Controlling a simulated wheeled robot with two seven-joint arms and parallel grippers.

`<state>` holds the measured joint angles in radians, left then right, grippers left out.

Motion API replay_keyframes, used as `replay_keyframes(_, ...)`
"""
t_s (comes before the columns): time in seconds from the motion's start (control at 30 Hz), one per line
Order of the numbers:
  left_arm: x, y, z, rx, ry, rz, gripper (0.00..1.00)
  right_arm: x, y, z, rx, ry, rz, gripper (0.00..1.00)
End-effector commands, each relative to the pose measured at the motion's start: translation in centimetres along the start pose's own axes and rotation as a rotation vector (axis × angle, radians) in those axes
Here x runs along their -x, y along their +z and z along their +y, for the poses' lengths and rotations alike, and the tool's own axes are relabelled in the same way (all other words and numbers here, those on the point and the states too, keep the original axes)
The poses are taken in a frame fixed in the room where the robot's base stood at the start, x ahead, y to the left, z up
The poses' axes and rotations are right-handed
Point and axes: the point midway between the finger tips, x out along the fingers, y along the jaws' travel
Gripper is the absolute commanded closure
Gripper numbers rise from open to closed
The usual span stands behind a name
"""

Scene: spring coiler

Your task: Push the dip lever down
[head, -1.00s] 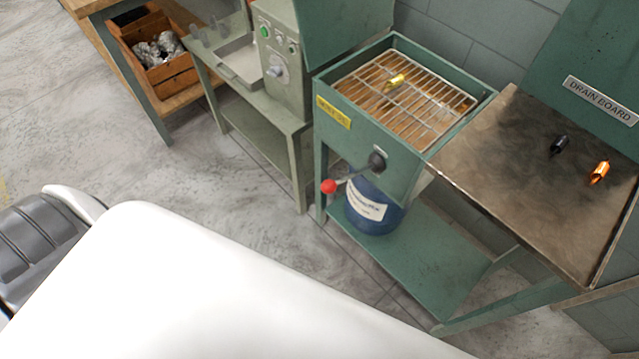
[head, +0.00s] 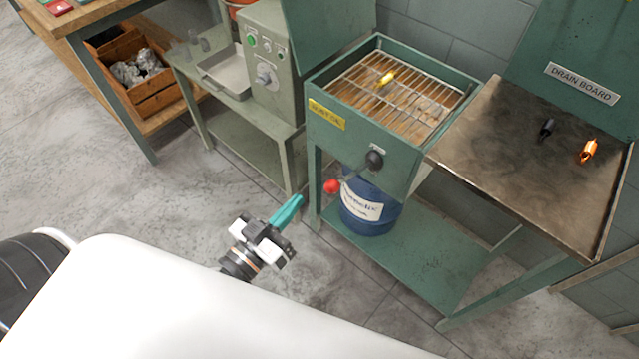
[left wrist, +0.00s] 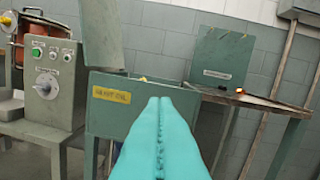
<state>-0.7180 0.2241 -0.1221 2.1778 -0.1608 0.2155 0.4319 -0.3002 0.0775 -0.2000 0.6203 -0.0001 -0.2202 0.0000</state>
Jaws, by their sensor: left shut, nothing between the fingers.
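The dip lever has a red ball knob (head: 331,186) on a short metal arm, which runs from a dark hub (head: 375,160) on the front of the green oil tank (head: 335,135). The lever points left and slightly down in the head view. My left gripper (head: 298,200), with teal fingers, is shut and empty, a little left of and below the knob in the head view, apart from it. In the left wrist view the shut fingers (left wrist: 160,105) point at the tank front (left wrist: 112,118) and hide part of it; the knob does not show there. My right gripper is not in view.
A wire rack (head: 405,85) with a glowing yellow piece (head: 387,78) lies in the tank top. A blue drum (head: 368,212) stands on the shelf below. The drain board (head: 500,140) is at right, with a dark spring and a glowing orange one. A control box (head: 265,75) stands left.

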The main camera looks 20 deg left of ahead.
Motion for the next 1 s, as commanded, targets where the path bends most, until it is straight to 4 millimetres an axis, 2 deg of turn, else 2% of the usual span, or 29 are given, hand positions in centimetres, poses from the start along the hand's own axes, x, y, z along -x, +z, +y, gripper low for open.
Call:
replay_keyframes(0.1,0.0,0.9,-0.3,0.003,-0.008,-0.020,1.00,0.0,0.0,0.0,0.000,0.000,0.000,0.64)
replay_keyframes(0.4,-0.1,1.0,-0.3,0.003,-0.008,-0.020,1.00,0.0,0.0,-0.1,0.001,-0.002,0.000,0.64)
replay_keyframes(0.53,-0.9,1.1,-0.3,0.003,-0.008,-0.023,1.00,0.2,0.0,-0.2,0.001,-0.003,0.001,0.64)
replay_keyframes(0.67,-2.9,1.3,-0.4,0.002,-0.009,-0.025,1.00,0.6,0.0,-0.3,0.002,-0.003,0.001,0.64)
replay_keyframes(1.0,-10.2,1.4,-0.4,0.002,-0.009,-0.023,1.00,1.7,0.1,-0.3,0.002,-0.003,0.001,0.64)
